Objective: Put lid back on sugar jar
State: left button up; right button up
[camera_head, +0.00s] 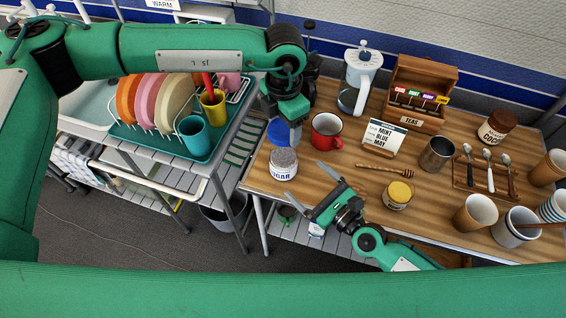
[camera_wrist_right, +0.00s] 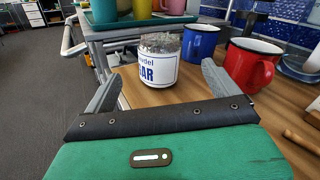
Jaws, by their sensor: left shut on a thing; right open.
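The white sugar jar (camera_head: 283,170) stands upright at the table's left edge, its blue lettering facing front. In the right wrist view the jar (camera_wrist_right: 158,70) has a grey, grainy top, and I make out no separate lid on it. My left gripper (camera_head: 290,128) is above and behind the jar, over a blue mug (camera_head: 277,131). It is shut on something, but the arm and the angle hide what. My right gripper (camera_head: 321,195) is open and empty near the table's front edge, its fingers pointing toward the jar with a gap between. I cannot make out a loose lid.
A red mug (camera_head: 327,131) stands right of the blue mug, close to my left gripper. The dish rack (camera_head: 205,150) is on a separate stand left of the table.

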aim_at(275, 151)
jog(key=x, duration=1.1)
jog(key=shift+w+a, duration=0.15)
jog(key=shift+w, duration=0.05)
jog(key=c, duration=1.4)
pick_arm(q)
jog(key=shift+f, duration=2.5)
pick_arm(e)
jog(key=shift+c, duration=0.2)
